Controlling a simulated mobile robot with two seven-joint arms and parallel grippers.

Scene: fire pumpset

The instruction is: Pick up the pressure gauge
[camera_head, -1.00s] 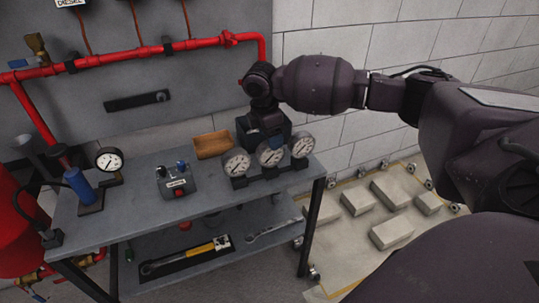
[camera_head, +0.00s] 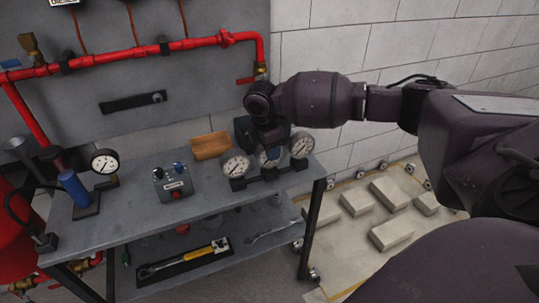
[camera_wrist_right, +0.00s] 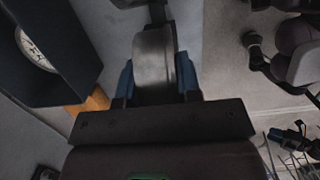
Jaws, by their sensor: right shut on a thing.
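Three round pressure gauges stand in a dark rack on the right end of the grey bench: a left gauge (camera_head: 236,165), a middle gauge and a right gauge (camera_head: 301,145). My right gripper (camera_head: 268,152) has come down over the middle gauge and hides most of it. In the right wrist view, its blue-padded fingers (camera_wrist_right: 156,82) are shut on both sides of a grey rounded body, the middle gauge (camera_wrist_right: 155,60). It still appears to be at the rack; I cannot tell whether it is lifted. My left gripper is out of view.
A grey box with knobs (camera_head: 174,184), a wooden block (camera_head: 211,146) and another gauge on a stand (camera_head: 104,162) are on the bench (camera_head: 130,205). A red pipe (camera_head: 130,54) runs behind. Tools lie on the lower shelf.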

